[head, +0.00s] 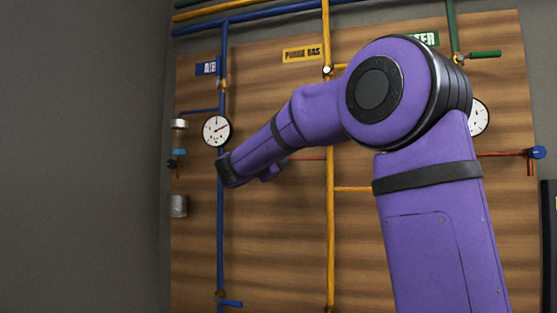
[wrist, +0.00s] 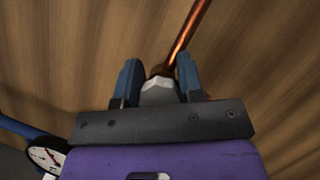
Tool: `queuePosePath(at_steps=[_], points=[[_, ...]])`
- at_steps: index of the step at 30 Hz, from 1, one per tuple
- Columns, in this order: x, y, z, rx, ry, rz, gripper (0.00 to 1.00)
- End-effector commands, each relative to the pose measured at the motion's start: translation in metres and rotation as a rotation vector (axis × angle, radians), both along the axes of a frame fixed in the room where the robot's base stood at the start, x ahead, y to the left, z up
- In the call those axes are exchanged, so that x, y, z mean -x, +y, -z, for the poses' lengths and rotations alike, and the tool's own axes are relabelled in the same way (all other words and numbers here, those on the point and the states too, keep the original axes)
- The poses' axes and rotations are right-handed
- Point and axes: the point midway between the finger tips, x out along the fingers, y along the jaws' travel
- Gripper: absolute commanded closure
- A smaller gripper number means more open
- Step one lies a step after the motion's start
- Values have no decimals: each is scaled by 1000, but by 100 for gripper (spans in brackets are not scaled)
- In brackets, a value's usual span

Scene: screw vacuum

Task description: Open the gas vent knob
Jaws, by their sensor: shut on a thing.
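In the wrist view, a pale grey faceted knob (wrist: 160,92) sits at the near end of a copper pipe (wrist: 190,32). It fits the gas vent knob, though no label shows on it. My gripper (wrist: 158,66) has its two dark blue fingers on either side of the knob and is shut on it. The knob's lower part is hidden behind the gripper's dark palm. In the head view, my purple arm reaches left to the board, and its end covers the gripper and the knob.
The wooden board (head: 270,240) carries a blue pipe (head: 220,260) and a yellow pipe (head: 331,240). A round gauge (head: 216,130) sits just above my arm's end; a gauge (wrist: 47,157) also shows in the wrist view. Silver fittings (head: 178,206) stand at the board's left edge.

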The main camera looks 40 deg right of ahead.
Motion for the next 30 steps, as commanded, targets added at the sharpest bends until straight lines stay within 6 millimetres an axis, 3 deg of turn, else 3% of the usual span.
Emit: queuePosePath(at_steps=[12,29,30], points=[[-1,1,1,117,155,-2,89],[-1,1,1,132,177,-2,89],[-1,1,1,132,177,-2,58]])
